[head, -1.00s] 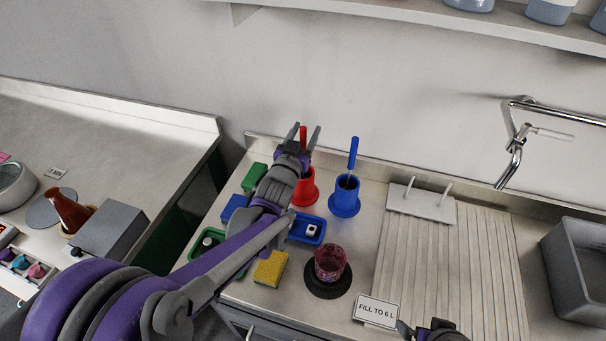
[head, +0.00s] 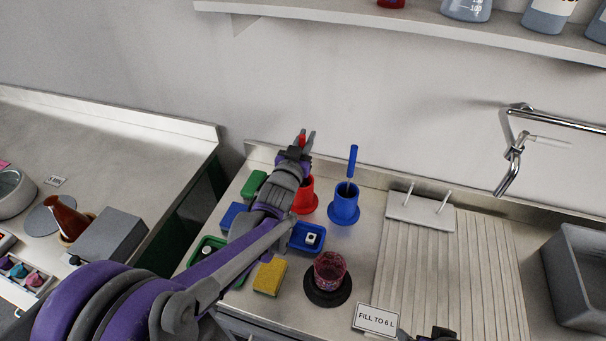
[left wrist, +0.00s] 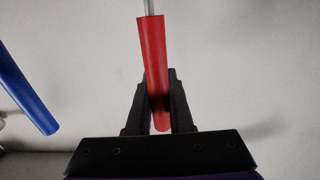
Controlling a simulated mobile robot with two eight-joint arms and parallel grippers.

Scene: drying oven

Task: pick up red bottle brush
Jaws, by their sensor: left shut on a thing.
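The red bottle brush (head: 302,140) stands with its handle up above the red holder (head: 305,194). My left gripper (head: 306,139) is at the handle, with its fingers shut on it. In the left wrist view the red handle (left wrist: 152,60) lies between the two dark fingers (left wrist: 158,100), and a thin metal stem shows at its far end. The brush head is hidden, so I cannot tell how deep it sits in the holder. Only part of my right gripper (head: 440,334) shows at the bottom edge; its fingertips cannot be made out.
A blue brush (head: 352,162) stands in a blue holder (head: 344,205) just right of the red one. A ribbed drainboard (head: 440,270) lies right; a shelf is above.

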